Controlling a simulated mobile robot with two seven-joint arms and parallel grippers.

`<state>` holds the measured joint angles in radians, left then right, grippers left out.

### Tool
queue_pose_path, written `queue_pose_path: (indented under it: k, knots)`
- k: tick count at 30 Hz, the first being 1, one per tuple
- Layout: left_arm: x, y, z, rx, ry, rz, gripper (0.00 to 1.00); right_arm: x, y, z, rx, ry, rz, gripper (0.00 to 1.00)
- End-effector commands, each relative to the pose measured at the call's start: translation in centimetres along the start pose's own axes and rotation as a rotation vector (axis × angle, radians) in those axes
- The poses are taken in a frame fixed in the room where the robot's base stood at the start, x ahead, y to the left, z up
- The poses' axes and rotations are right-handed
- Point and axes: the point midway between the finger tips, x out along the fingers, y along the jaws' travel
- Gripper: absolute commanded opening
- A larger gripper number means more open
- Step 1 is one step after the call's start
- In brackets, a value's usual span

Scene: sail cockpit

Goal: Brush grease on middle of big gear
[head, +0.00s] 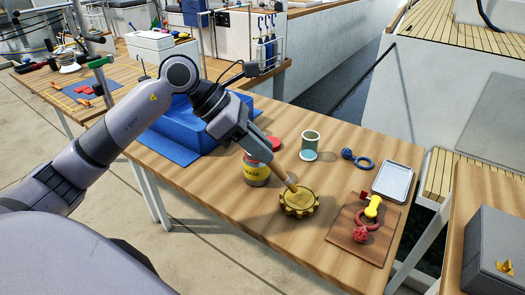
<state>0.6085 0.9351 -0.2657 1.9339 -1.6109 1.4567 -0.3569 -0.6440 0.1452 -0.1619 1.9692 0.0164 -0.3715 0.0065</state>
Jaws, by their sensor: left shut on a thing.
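The big gear (299,203) is a golden toothed wheel lying flat near the front edge of the wooden table. My left gripper (262,146) is shut on a brush (282,172) with a light wooden handle. The brush slants down to the right, and its tip is at the middle of the gear; I cannot tell whether it touches. The grease jar (256,172), with a yellow label, stands open just left of the gear, partly behind the brush and gripper. A red lid (273,143) lies behind it. My right gripper is not in view.
A blue ring with a knob (358,160) and a metal tray (397,181) lie to the right. A brown board (366,237) holds red and yellow parts. A blue bin (180,127) stands at the left.

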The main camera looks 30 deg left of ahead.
Motion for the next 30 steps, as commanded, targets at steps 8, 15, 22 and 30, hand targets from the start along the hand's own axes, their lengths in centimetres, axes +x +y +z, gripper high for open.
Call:
queue_pose_path:
  k: [8, 15, 22, 30]
  knots:
    - [-2.5, 0.1, 1.5, -0.002, -0.001, 0.003, 0.0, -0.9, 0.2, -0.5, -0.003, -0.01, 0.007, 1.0]
    - [-3.5, 0.2, 2.0, -0.003, 0.0, 0.004, 0.0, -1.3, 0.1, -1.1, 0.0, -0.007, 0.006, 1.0]
    - [-3.4, 0.2, 1.9, -0.003, -0.001, 0.003, 0.0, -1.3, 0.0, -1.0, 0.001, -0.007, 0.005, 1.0]
    - [-3.4, 0.2, 1.9, -0.002, -0.001, 0.003, 0.0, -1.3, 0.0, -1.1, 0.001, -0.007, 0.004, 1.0]
